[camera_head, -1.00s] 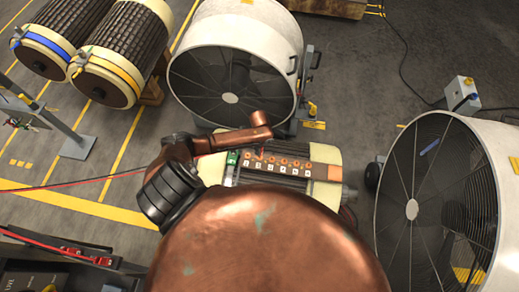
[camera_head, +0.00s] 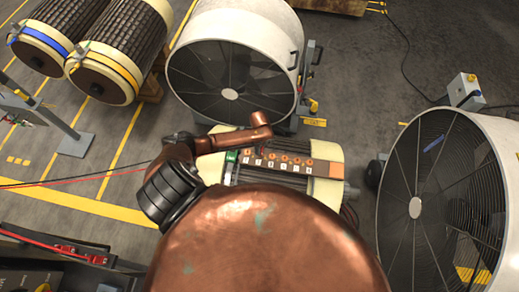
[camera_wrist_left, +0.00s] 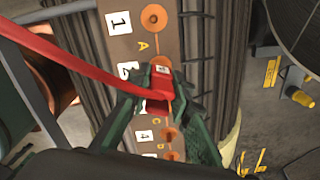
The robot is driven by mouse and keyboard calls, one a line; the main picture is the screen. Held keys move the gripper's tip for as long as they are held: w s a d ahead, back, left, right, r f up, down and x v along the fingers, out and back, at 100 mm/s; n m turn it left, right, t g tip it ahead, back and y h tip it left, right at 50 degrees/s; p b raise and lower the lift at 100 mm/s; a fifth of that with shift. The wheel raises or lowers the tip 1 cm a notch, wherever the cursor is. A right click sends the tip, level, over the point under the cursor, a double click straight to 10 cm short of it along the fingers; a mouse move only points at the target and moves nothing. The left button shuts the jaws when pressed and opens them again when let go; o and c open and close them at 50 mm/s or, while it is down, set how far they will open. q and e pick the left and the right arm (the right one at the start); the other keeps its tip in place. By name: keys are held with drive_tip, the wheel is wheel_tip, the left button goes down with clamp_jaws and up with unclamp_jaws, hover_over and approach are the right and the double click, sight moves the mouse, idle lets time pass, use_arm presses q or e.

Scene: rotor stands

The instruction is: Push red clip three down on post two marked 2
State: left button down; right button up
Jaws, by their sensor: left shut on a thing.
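The red clip (camera_wrist_left: 160,84) with a small white tag shows in the left wrist view between the green fingers of my left gripper (camera_wrist_left: 166,92), which is shut on it. The clip hides most of post two (camera_wrist_left: 160,62), so I cannot tell how far down the clip is. Post one (camera_wrist_left: 153,18) is bare beside the label 1. In the head view my copper arm reaches the numbered brown strip (camera_head: 289,163) on the rotor; the gripper is hard to make out there.
The red cable (camera_wrist_left: 60,52) slants across the strip to the clip. More orange posts (camera_wrist_left: 170,135) follow along the strip. Large fans (camera_head: 232,68) (camera_head: 437,203) stand behind and to the right. Two other rotors (camera_head: 112,52) lie at the upper left.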

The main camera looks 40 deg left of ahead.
use_arm(q)
drive_tip(key=shift+f, duration=0.5)
drive_tip(key=c, duration=1.7)
unclamp_jaws()
drive_tip(key=shift+o, duration=0.2)
wheel_tip(320, 180, up, 12)
